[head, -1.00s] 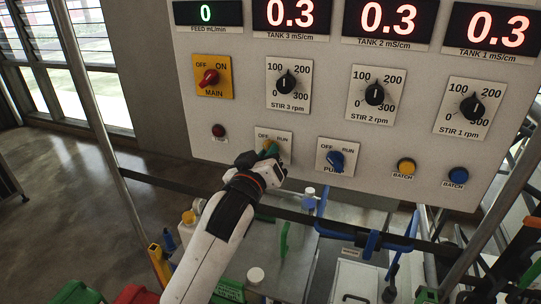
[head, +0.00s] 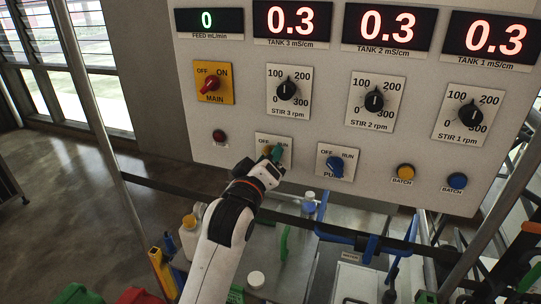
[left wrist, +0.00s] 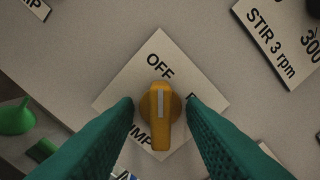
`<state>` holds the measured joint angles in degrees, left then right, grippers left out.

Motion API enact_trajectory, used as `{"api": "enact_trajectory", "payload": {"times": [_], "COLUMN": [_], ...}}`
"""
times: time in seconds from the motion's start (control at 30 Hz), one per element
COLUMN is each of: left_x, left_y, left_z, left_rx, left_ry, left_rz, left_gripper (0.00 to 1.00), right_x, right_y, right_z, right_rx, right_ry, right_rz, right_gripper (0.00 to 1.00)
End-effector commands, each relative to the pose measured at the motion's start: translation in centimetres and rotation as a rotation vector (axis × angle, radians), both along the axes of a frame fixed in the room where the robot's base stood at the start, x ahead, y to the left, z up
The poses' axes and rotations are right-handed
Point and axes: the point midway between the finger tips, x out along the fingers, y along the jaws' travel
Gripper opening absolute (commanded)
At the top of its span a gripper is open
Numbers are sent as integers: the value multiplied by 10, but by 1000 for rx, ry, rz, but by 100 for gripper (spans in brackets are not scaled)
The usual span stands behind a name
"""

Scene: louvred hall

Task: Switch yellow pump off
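The yellow pump knob (head: 266,150) sits on its white OFF/RUN plate at the lower left of the control panel, partly hidden by my fingers. In the left wrist view the yellow knob (left wrist: 161,125) shows clearly, with its white mark toward OFF. My left gripper (head: 272,153) is at this knob. In the left wrist view its green fingers (left wrist: 160,103) stand on either side of the knob, with narrow gaps showing. RUN is mostly hidden behind the right finger. My right gripper is not in view.
The blue pump knob (head: 336,165) is just right of the yellow one. The red main switch (head: 211,84) and stir dials (head: 287,90) are above. Batch buttons (head: 405,171) lie to the right. A dark rail (head: 165,185) and bottles (head: 190,222) are below the panel.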

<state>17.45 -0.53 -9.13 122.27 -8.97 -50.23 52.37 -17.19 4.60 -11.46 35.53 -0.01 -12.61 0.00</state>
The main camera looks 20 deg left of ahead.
Motion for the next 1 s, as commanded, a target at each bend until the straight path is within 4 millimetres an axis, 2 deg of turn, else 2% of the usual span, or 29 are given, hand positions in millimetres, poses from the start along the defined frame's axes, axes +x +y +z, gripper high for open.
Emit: {"api": "enact_trajectory", "payload": {"times": [0.53,0.7,1.0], "left_x": [-61,-69,-70], "left_y": [2,2,2], "left_z": [1,1,0], "left_rx": [-1,-1,0], "left_ry": [1,-1,-1], "left_rz": [-1,-1,-1], "left_gripper": [37,37,37], "right_x": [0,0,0], "right_y": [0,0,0], "right_z": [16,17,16], "right_rx": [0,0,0], "right_ry": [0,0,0], "right_rz": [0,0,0], "right_gripper": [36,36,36]}}
